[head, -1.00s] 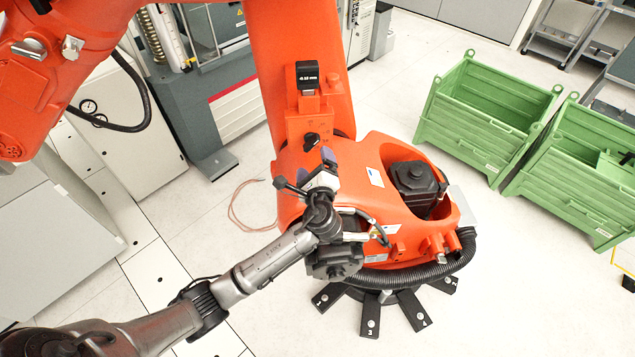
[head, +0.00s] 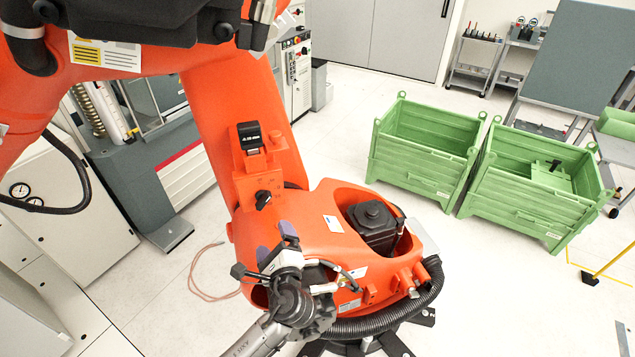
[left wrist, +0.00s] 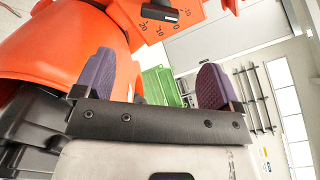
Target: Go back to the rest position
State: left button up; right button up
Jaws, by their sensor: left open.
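My left gripper (head: 275,241) is in the lower middle of the head view, with my grey arm coming up from the bottom edge. It appears in front of the large orange robot's base (head: 325,250); I cannot tell the exact gap. In the left wrist view the two purple fingers of this gripper (left wrist: 155,80) stand wide apart with nothing held between them. My right gripper is not in view.
The orange robot's arm (head: 225,110) rises close by and crosses the top left. Two green crates (head: 415,180) (head: 515,215) stand on the floor to the right. A grey machine (head: 150,190) and white cabinet (head: 50,235) are at left. Floor between base and crates is clear.

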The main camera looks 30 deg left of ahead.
pick_arm(q)
jog(key=s+d+f+n+g+h, duration=0.3)
jog(key=s+d+n+h, duration=0.35)
jog(key=n+h, duration=0.55)
jog(key=s+f+n+g, duration=0.15)
jog(key=s+f, duration=0.25)
jog(key=s, duration=0.4)
jog(key=s+d+f+n+g+h, duration=0.1)
jog(key=s+f+g, duration=0.2)
jog(key=s+f, duration=0.35)
jog(key=s+f+n+g, duration=0.1)
jog(key=s+f+g, duration=0.15)
jog(key=s, duration=0.75)
jog(key=w+p+v, duration=0.2)
jog(key=p+v, duration=0.9)
jog(key=p, duration=0.1)
jog(key=shift+d+r+t, duration=0.3)
jog(key=shift+r+t, duration=0.1)
jog(key=shift+r, duration=0.05)
